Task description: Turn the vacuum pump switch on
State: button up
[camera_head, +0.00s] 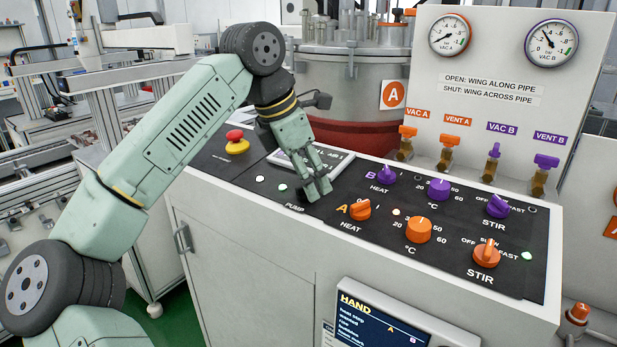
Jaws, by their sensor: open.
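The black control panel has a PUMP label (294,207) at its front left edge. My gripper (314,190) is open and low over the panel just right of and behind this label. Its fingers cover most of the spot where the pump switch sits, so I cannot make out the switch's position or whether the fingers touch it. Two small pale lamps, a left one (260,179) and a right one (283,187), are left of the fingers.
A red and yellow emergency button (237,142) stands at the left of the panel. The orange A heat knob (360,209) and purple B heat knob (386,175) stand close right of my gripper. A screen (381,327) juts out below the front edge.

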jog(key=v, duration=1.1)
jog(key=shift+r, duration=0.15)
